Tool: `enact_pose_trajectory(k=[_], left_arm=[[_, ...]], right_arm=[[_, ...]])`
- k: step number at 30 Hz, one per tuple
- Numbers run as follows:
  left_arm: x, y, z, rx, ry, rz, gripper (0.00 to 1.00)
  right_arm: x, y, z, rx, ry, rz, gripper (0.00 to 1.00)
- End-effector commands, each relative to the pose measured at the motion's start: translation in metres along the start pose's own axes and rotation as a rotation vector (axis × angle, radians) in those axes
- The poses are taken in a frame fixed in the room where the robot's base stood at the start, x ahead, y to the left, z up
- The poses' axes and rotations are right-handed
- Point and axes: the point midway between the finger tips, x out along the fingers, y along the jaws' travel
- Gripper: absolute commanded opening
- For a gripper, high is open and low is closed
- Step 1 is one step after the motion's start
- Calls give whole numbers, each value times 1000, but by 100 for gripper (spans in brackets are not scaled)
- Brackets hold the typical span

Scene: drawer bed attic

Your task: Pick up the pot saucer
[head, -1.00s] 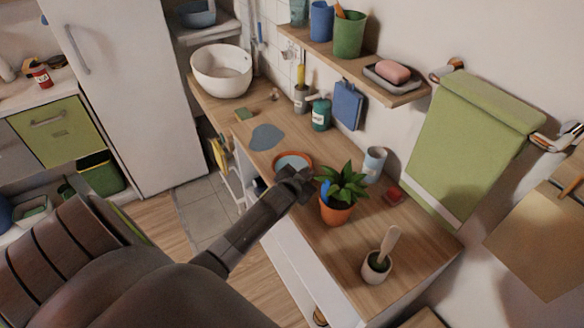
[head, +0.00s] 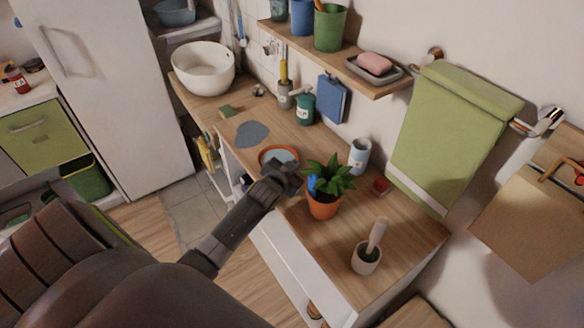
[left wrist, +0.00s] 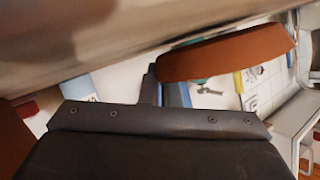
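The pot saucer (head: 266,154) is a shallow orange-rimmed dish with a blue-grey inside, resting on the wooden counter in the head view. My left gripper (head: 284,171) is at its near edge and covers part of the rim. In the left wrist view an orange-brown curved piece (left wrist: 228,55), apparently the saucer's rim, is beside a dark finger (left wrist: 151,85). Only one finger shows clearly, so I cannot tell whether it grips the rim. My right gripper is not in view.
A potted plant (head: 323,205) with a blue item in it stands close right of my left gripper. A cup (head: 359,157), a small pot with a wooden tool (head: 366,257) and a blue-grey puddle (head: 252,134) are also on the counter (head: 330,235).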

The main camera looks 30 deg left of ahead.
Motion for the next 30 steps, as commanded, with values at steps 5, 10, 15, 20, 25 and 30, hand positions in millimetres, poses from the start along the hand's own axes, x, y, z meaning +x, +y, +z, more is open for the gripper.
enact_pose_trajectory(k=[5,10,15,20,25,30], left_arm=[[-6,-7,-15,2,4,-1,0],[-12,-13,-30,2,5,-1,0],[-18,-20,-46,2,5,-1,0],[-24,-25,-57,3,4,-1,0],[-27,-30,-67,2,3,-1,0],[-30,-33,-73,2,2,0,0]], right_arm=[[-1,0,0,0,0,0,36],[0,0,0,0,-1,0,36],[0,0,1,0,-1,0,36],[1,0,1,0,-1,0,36],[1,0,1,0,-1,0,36],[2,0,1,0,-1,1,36]])
